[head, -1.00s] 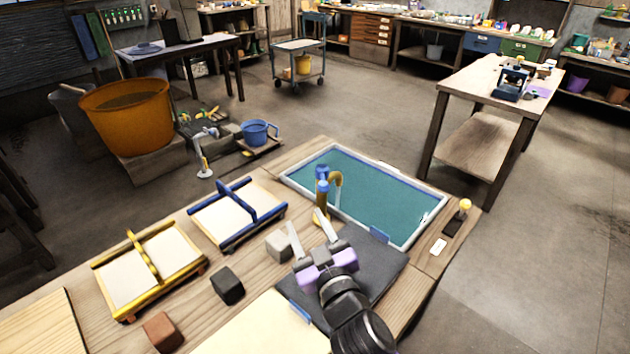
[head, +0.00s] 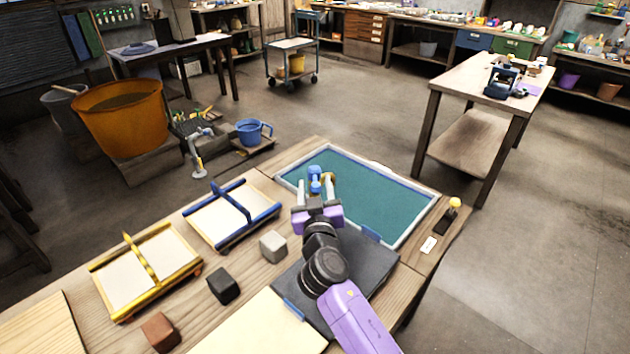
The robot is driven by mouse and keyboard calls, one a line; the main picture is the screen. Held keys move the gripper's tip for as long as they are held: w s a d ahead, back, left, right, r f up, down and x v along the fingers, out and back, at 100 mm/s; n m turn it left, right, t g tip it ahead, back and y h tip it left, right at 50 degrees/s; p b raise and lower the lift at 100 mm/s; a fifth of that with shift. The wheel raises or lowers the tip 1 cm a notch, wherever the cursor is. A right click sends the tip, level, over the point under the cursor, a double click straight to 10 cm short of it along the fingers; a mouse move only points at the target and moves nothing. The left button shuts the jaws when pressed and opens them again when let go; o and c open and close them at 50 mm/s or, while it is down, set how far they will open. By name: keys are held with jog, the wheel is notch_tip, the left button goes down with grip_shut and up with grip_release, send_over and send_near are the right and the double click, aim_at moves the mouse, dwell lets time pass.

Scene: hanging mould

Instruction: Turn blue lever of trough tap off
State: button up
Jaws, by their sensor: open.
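The trough tap's blue lever (head: 315,179) stands at the near left edge of the trough (head: 408,238), which has a white rim and a teal inside. My gripper (head: 315,187) is open, with one finger on each side of the lever in the picture. I cannot tell whether the fingers touch it. Most of the tap's brass body and spout is hidden behind my gripper, so I cannot see whether water runs.
A dark mat (head: 372,272) lies under my arm. Beside it are a grey block (head: 273,246), a black block (head: 223,286) and a brown block (head: 160,331). Blue-framed (head: 270,212) and yellow-framed (head: 110,306) moulds stand left. A yellow-knobbed lever (head: 453,205) stands right.

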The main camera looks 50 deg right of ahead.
jog(key=shift+w+d, duration=0.5)
jog(key=shift+w, duration=0.05)
grip_shut()
dwell(1.1)
